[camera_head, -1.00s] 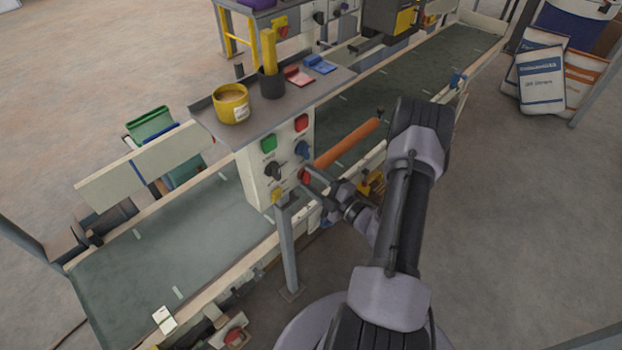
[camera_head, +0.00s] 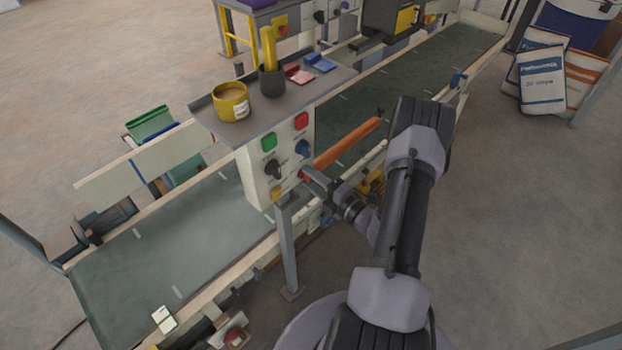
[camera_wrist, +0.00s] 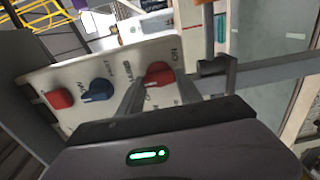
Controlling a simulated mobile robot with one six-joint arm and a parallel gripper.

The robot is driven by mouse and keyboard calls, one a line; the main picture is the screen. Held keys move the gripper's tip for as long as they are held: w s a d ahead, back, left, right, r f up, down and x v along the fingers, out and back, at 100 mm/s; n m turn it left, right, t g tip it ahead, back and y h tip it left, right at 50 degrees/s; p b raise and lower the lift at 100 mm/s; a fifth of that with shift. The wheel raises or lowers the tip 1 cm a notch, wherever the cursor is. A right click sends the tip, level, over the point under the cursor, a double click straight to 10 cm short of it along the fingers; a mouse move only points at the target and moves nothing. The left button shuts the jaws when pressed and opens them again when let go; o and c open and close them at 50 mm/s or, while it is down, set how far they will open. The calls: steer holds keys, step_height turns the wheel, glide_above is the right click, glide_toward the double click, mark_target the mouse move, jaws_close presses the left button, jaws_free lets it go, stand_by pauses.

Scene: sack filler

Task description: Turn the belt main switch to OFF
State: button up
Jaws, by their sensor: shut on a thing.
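The belt main switch is a red knob (camera_wrist: 158,74) on a pale control panel (camera_head: 259,176). In the wrist view it sits between the two fingers of my gripper (camera_wrist: 159,88), which is shut on it. Lettering that looks like ON stands by the knob; other lettering is partly covered by the fingers. I cannot tell the knob's exact pointing. In the head view my gripper (camera_head: 312,176) reaches the lower right of the panel and hides most of the red knob.
A blue knob (camera_wrist: 97,90) and a red button (camera_wrist: 58,98) sit beside the switch. The panel also has a green button (camera_head: 269,142) and a black knob (camera_head: 273,168). A shelf above holds a yellow mug (camera_head: 231,101). A grey post (camera_head: 287,250) stands below; the belt (camera_head: 190,245) runs behind.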

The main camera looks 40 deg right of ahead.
steer(key=o, duration=1.4)
steer(key=s+p, duration=0.1)
steer(key=s, duration=0.4)
steer(key=s+d, duration=0.1)
steer(key=s, duration=0.5)
steer(key=s+p, duration=0.1)
steer(key=s, duration=0.5)
steer(key=shift+s+d+p, duration=0.15)
steer(key=shift+s+p, duration=0.05)
steer(key=shift+p, duration=0.1)
